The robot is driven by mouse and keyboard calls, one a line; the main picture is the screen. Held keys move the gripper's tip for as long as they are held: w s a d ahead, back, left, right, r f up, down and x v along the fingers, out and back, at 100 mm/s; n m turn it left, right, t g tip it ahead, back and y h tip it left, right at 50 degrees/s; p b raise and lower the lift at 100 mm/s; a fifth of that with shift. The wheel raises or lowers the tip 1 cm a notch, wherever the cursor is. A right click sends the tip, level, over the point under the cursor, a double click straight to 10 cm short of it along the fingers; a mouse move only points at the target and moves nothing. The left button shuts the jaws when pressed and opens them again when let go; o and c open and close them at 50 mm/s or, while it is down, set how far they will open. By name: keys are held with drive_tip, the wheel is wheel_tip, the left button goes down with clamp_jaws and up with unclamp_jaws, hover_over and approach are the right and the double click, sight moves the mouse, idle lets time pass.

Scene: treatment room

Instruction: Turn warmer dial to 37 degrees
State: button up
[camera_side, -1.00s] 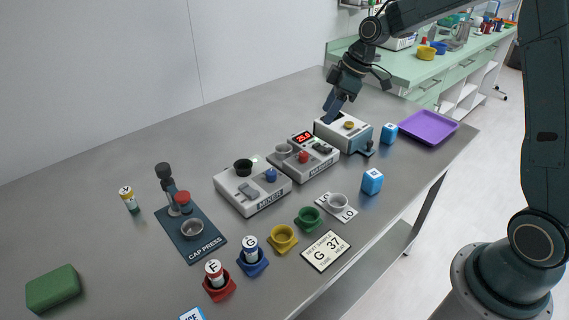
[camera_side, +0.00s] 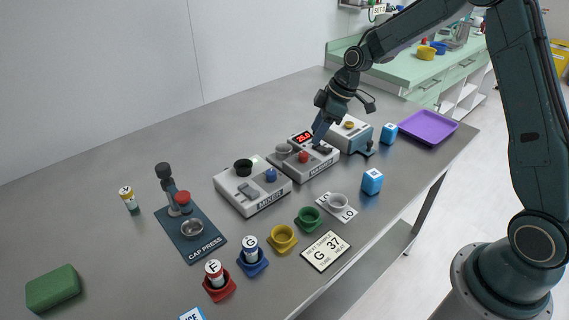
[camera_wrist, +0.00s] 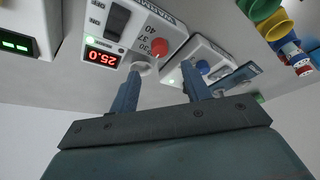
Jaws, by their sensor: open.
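The warmer (camera_side: 318,172) is a pale box with a red dial (camera_side: 303,157), a dark switch, a pale round well (camera_side: 283,150) and a red display (camera_side: 303,137) reading 25.0. In the wrist view the red dial (camera_wrist: 160,47) sits beside printed numbers including 37 and 40; its exact setting is too small to tell. The display (camera_wrist: 102,57) also shows there, upside down. My gripper (camera_side: 318,138) is open and empty, low over the warmer's far right part in the side view. In the wrist view its fingers (camera_wrist: 160,74) are apart, with the dial beyond their tips.
The mixer (camera_side: 253,190) stands left of the warmer, and another pale box (camera_side: 345,133) stands close on its right. A card reading G 37 (camera_side: 326,251) lies in front. Cups and a blue cube (camera_side: 372,181) stand nearer the table's front edge. The table behind is clear.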

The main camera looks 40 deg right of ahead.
sight(304, 154)
drive_tip(key=shift+x, duration=3.9)
drive_tip(key=c, duration=1)
